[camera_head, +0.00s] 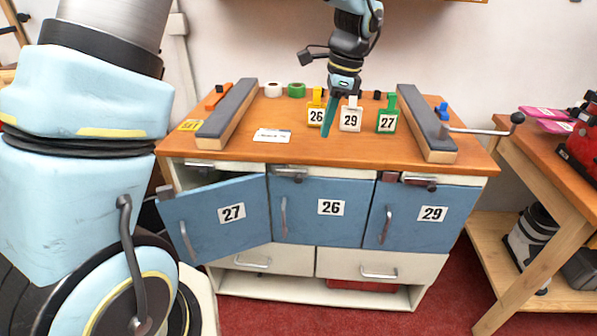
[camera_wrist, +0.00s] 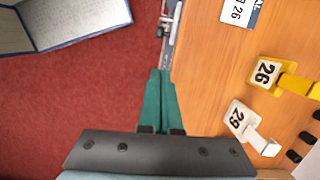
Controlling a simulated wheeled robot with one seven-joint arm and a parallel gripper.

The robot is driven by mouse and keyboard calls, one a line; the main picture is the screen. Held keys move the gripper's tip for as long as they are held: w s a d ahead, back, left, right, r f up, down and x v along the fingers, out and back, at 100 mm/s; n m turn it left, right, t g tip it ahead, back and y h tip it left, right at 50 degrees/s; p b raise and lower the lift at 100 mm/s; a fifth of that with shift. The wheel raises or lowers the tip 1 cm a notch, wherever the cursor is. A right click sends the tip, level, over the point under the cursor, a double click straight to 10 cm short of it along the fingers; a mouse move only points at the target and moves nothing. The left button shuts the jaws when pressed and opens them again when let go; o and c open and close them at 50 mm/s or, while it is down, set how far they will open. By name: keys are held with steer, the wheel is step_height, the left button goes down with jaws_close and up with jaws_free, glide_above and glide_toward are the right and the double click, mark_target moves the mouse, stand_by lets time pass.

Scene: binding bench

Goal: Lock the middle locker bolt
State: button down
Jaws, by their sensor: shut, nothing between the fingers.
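The middle locker has a blue door (camera_head: 345,225) marked 26, which sits flush in the cabinet front. Its grey metal bolt (camera_head: 289,172) is on the pale strip above the door, near the door's upper left, with a dark knob. What appears to be this bolt also shows in the wrist view (camera_wrist: 165,24), just beyond my fingertips at the bench edge. I cannot tell how far the bolt is slid. My gripper (camera_head: 327,133) points down over the front of the bench top, its green fingers (camera_wrist: 161,73) together and empty, apart from the bolt.
The left door (camera_head: 215,215), marked 27, stands open outward. The right door (camera_head: 425,215), marked 29, is closed, with a red patch by its bolt (camera_head: 415,180). Number tags 26 (camera_head: 316,115), 29 (camera_head: 350,118) and 27 (camera_head: 387,121) stand on the bench top (camera_head: 240,155).

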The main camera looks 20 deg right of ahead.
steer(key=d+m, duration=0.1)
steer(key=d, duration=0.1)
steer(key=p, duration=0.2)
glide_toward(299, 176)
steer(key=d+f, duration=0.2)
steer(key=s+d+f, duration=0.1)
steer(key=d+f, duration=0.1)
steer(key=shift+f, duration=0.25)
steer(key=a+f, duration=0.1)
steer(key=w+a+p, duration=0.1)
steer(key=shift+w+a+f, duration=0.15)
steer(key=shift+a+f, duration=0.15)
steer(key=shift+f, duration=0.1)
steer(key=shift+w+a+f, duration=0.25)
steer(key=shift+a+f, duration=0.05)
steer(key=shift+a, duration=0.1)
steer(key=shift+w+a+f, duration=0.1)
steer(key=shift+w+a, duration=0.1)
steer(key=shift+a, duration=0.3)
steer(key=shift+w+a+f, duration=0.1)
steer(key=shift+w+a, duration=0.1)
steer(key=shift+a, duration=0.3)
